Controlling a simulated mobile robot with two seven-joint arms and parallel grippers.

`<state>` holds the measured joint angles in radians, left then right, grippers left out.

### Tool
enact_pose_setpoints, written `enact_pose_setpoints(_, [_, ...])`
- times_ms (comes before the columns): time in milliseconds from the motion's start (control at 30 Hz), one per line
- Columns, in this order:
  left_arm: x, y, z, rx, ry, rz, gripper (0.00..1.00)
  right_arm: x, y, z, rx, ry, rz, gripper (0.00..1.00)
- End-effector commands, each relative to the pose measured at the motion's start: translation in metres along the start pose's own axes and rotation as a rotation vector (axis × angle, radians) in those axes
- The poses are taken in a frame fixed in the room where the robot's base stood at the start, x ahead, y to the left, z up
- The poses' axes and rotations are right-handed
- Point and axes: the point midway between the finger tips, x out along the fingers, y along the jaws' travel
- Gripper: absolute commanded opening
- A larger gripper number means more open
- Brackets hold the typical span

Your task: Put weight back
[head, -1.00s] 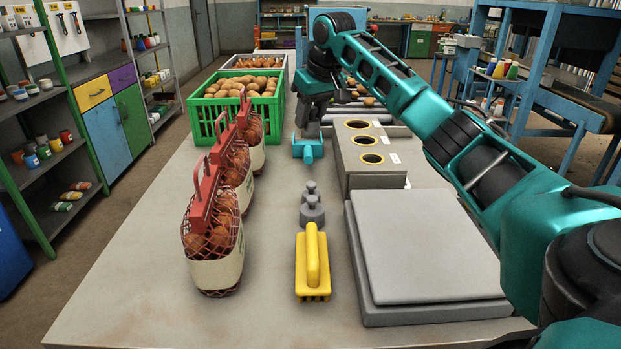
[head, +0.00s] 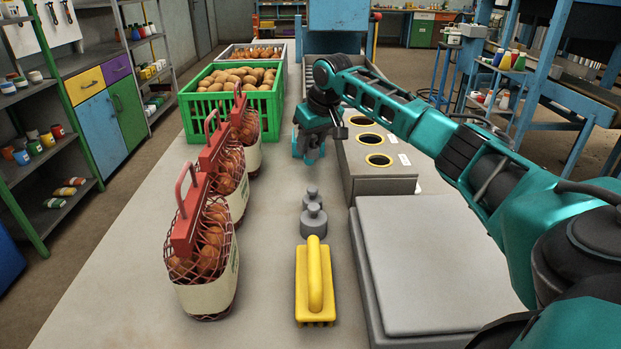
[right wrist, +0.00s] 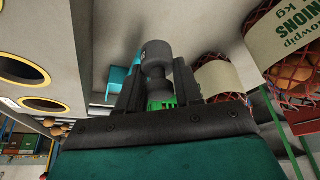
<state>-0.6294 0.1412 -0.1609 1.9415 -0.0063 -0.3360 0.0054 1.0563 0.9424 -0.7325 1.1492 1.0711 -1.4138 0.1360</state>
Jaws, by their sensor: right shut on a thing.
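My right gripper (head: 309,158) is shut on a grey weight (right wrist: 156,60), gripping it between both fingers in the right wrist view. In the head view the hand hides this weight. The hand is over the table, just left of a grey block (head: 350,178) with several yellow-rimmed round holes, which look dark and empty. The block's holes also show at the left of the right wrist view (right wrist: 25,95). My left gripper is not in view.
Several netted onion sacks with red handles (head: 205,240) stand in a row at the left. A green crate of potatoes (head: 232,110) is behind them. A yellow-handled tool (head: 315,280) lies in front. A grey flat platform (head: 425,265) is at the right.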

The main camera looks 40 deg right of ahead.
Motion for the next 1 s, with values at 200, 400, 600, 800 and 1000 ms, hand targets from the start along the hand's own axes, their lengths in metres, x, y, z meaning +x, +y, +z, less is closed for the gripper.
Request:
enact_pose_setpoints(200, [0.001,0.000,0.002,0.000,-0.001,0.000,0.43,0.032,0.000,0.013,0.001,0.001,-0.001,0.00])
enact_pose_setpoints(400, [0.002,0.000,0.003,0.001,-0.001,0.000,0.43,0.051,0.000,0.022,0.000,-0.002,-0.001,0.00])
enact_pose_setpoints(600, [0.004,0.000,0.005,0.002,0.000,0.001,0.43,0.082,-0.001,0.034,0.001,0.000,-0.001,0.00])
enact_pose_setpoints(800, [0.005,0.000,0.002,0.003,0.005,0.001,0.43,0.088,0.000,0.036,0.001,0.003,-0.001,0.00])
enact_pose_setpoints(1000, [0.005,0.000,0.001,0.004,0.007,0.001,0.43,0.088,0.000,0.036,0.000,0.002,-0.001,0.00])
